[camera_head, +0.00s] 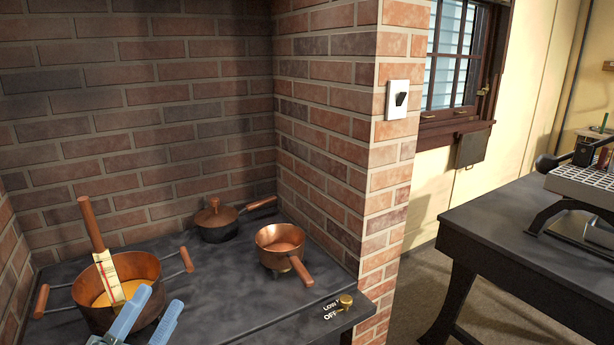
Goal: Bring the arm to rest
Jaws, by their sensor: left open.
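My left gripper (158,298) shows its two blue fingers at the bottom left of the head view. They are apart, with nothing visible between them. The fingers overlap the front right of a large copper pot (148,268) in the picture; I cannot tell whether they touch it. The pot has two wooden side handles and orange contents. A wooden-handled tool (91,222) and a pale strip with markings (110,277), like a thermometer, stand in it. The rest of my left arm is below the picture edge. My right gripper is not in view.
A lidded pan (216,222) and a small copper saucepan (279,238) stand on the dark stove top (215,285). A brass knob (345,301) is at its front. Brick walls (330,120) enclose it. A dark table (520,250) with equipment stands right, across a floor gap.

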